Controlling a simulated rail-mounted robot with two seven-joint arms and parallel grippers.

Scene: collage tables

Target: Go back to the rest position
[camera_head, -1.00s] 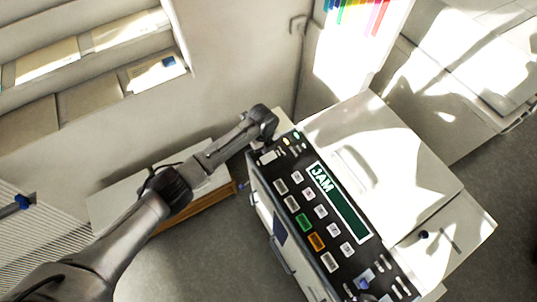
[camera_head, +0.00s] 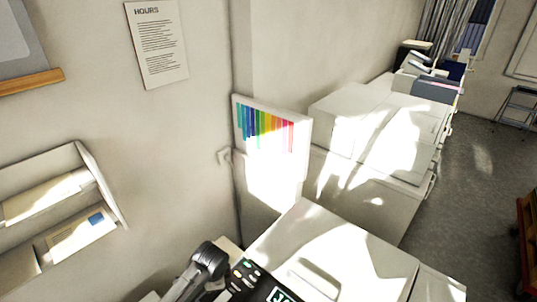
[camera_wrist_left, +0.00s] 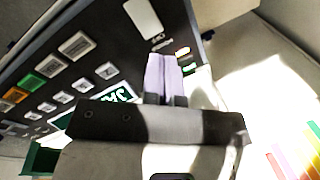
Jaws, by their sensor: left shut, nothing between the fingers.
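My left arm (camera_head: 205,262) comes in at the bottom of the head view, its wrist at the left end of the copier's control panel (camera_head: 255,285). My left gripper (camera_wrist_left: 163,75) shows in the left wrist view as two pale lilac fingers pressed together, with nothing between them. The fingertips are over the dark panel, near a white rectangular key (camera_wrist_left: 143,18) and small lit lamps (camera_wrist_left: 183,52). I cannot tell whether they touch the panel. The display (camera_wrist_left: 117,95) reads JAM and is partly covered by the gripper body. My right gripper is in neither view.
The white copier lid (camera_head: 340,250) fills the bottom right. A colour chart (camera_head: 268,130) on a white panel stands behind it. A white cabinet (camera_head: 370,130) runs along the wall. Shelves with papers (camera_head: 80,235) are at the left. Floor (camera_head: 470,190) is open at the right.

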